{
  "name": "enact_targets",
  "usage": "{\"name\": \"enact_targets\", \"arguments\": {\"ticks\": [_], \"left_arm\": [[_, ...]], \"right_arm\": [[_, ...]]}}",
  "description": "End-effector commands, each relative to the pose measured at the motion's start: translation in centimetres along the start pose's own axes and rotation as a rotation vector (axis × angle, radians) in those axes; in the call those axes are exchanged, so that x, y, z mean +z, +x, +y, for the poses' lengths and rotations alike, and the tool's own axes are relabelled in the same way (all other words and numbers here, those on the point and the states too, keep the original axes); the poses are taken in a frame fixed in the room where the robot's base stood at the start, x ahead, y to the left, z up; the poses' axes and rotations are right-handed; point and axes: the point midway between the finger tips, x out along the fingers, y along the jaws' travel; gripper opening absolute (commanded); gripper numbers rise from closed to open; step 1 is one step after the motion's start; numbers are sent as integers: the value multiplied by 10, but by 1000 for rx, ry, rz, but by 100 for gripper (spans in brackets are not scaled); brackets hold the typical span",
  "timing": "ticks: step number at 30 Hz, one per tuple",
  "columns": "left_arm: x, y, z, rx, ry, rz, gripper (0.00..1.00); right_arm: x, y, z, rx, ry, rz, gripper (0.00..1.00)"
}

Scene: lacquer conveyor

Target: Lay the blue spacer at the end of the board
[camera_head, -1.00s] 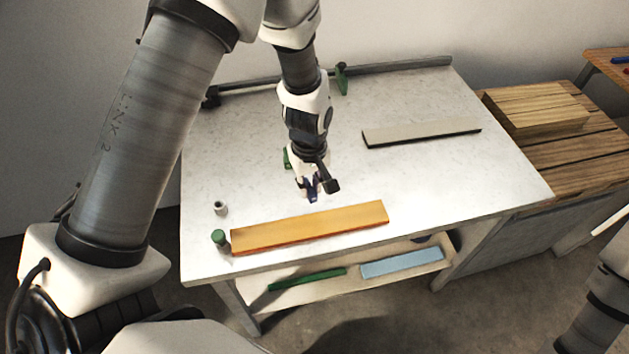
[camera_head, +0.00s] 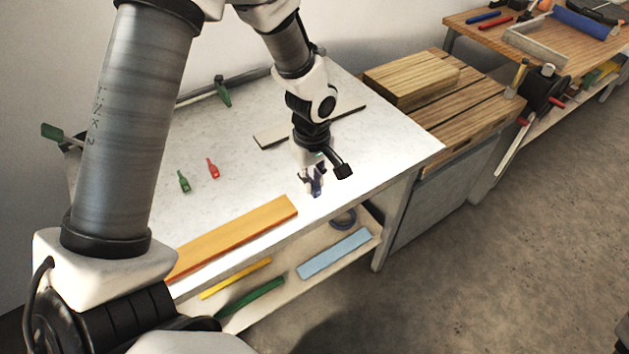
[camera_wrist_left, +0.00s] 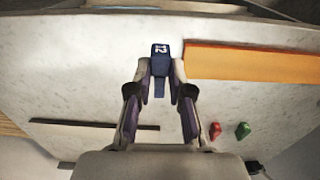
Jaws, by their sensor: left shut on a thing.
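The blue spacer (camera_wrist_left: 160,50), a small dark blue block marked 12 with a narrower tail, is between the fingertips of my left gripper (camera_wrist_left: 160,76). In the head view my left gripper (camera_head: 312,180) points down with the spacer (camera_head: 317,187) near the table's front edge. The orange board (camera_head: 235,235) lies along that edge; the spacer is just past its right end. In the wrist view the board (camera_wrist_left: 255,63) is right of the spacer, with a small gap. I cannot tell whether the spacer touches the table. My right gripper is out of view.
A shelf below holds a light blue plank (camera_head: 335,254) and other strips. A slatted wooden bench (camera_head: 455,110) adjoins at right.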

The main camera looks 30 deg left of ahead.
Motion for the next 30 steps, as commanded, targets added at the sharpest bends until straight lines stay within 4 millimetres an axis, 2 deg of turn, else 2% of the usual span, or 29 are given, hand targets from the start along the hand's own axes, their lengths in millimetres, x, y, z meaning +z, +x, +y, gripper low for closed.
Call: {"name": "enact_targets", "arguments": {"ticks": [8,22,30], "left_arm": [[0,12,0,-1,0,1,6],[0,56,0,-1,0,1,6],[0,64,0,0,0,1,6]], "right_arm": [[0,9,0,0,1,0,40],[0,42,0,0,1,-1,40],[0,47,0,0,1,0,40]]}}
